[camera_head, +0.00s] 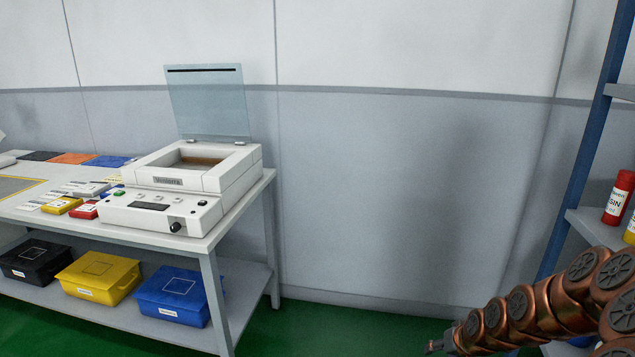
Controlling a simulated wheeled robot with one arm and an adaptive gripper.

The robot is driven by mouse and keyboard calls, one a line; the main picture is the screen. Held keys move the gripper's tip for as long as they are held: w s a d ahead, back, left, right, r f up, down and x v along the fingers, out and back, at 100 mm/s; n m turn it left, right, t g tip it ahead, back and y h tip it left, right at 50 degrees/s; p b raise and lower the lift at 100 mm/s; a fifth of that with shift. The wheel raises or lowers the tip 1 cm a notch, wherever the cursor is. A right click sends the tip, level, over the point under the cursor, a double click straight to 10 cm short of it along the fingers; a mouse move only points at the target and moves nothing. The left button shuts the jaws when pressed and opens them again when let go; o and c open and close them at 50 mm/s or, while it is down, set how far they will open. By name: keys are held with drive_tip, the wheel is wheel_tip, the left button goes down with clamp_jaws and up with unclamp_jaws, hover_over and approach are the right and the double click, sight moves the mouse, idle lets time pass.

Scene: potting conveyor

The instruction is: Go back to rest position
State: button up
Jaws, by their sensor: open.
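My copper-coloured arm reaches in from the lower right corner, low over the green floor. My gripper (434,345) is the small dark end at the bottom edge of the picture, partly cut off. It is open, with nothing seen in it. It is in front of the bare wall, to the right of the table and apart from it.
A white machine (181,191) with a raised clear lid stands on the table (235,212) at left. Black (34,262), yellow (97,276) and blue (181,296) boxes sit on its lower shelf. A blue rack (587,150) with a red bottle (618,198) stands at right. Floor between is clear.

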drive_tip(key=s+a+r+n+g+h+p, duration=0.1)
drive_tip(key=s+a+r+g+p, duration=0.4)
drive_tip(key=s+r, duration=0.6)
drive_tip(key=s+a+r+n+p, duration=0.15)
drive_tip(key=s+a+r, duration=0.45)
drive_tip(key=s+r, duration=0.6)
drive_tip(key=s+a+r+g+p, duration=0.2)
drive_tip(key=s+r+p, duration=0.2)
drive_tip(key=s, duration=0.9)
wheel_tip(320, 180, up, 3)
drive_tip(key=shift+f+h, duration=0.1)
drive_tip(key=shift+h, duration=0.2)
drive_tip(key=shift+m, duration=0.25)
drive_tip(key=shift+c, duration=1.3)
drive_tip(key=shift+d, duration=0.1)
